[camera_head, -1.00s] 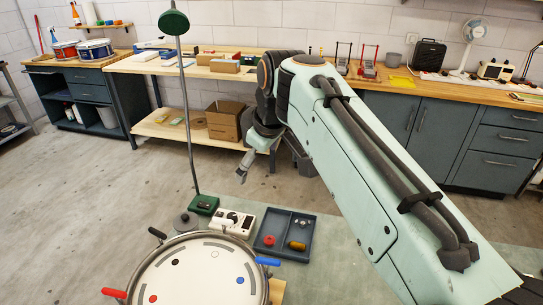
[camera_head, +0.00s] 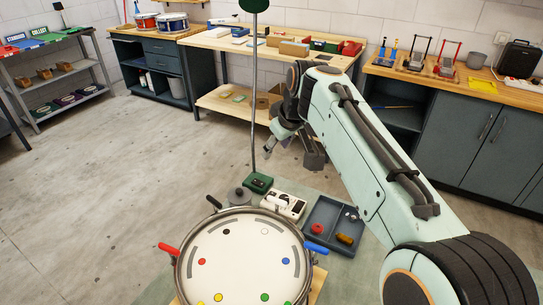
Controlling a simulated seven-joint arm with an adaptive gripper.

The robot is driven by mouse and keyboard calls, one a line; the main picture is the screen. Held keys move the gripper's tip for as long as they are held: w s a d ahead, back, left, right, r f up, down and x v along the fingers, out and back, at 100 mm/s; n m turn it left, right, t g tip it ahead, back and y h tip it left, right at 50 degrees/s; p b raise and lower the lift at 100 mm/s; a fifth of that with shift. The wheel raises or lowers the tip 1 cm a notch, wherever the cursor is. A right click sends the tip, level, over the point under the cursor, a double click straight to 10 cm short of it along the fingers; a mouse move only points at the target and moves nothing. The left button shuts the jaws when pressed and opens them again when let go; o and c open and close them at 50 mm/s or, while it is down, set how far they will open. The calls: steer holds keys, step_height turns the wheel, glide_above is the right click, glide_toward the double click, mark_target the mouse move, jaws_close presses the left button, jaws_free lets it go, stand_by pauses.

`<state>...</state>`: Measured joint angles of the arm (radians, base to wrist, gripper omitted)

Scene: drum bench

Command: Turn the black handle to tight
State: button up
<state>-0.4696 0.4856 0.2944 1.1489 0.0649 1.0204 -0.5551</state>
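The round drum (camera_head: 243,262) stands low in front of me, its pale head marked with coloured dots and grey arcs. The black handle (camera_head: 213,202) sticks out from the rim at its far left. A red handle (camera_head: 169,249) is on the left of the rim and a blue handle (camera_head: 316,248) on the right. A black dot (camera_head: 226,231) lies on the head near the black handle. My gripper (camera_head: 269,149) hangs in the air beyond and above the drum, apart from the black handle. Its fingers are small and partly turned away, so their opening is unclear.
A lamp pole (camera_head: 253,100) rises from behind the drum, close to my gripper. A green box (camera_head: 257,183), a white device (camera_head: 285,205) and a blue-grey tray (camera_head: 324,213) lie behind and right of the drum. Open floor (camera_head: 130,170) is at the left.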

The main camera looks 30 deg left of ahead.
mark_target(214, 200)
steer(key=s+a+f+g, duration=0.1)
steer(key=s+a+f, duration=0.1)
steer(key=a+f, duration=0.1)
steer(key=s+a+f+n+g, duration=0.1)
steer(key=s+a+f, duration=0.1)
steer(key=a+f, duration=0.2)
steer(key=s+a+f+n, duration=0.1)
steer(key=s+a+f, duration=0.2)
steer(key=shift+a+f+g, duration=0.4)
steer(key=x, duration=0.6)
steer(key=shift+d, duration=0.1)
jaws_close()
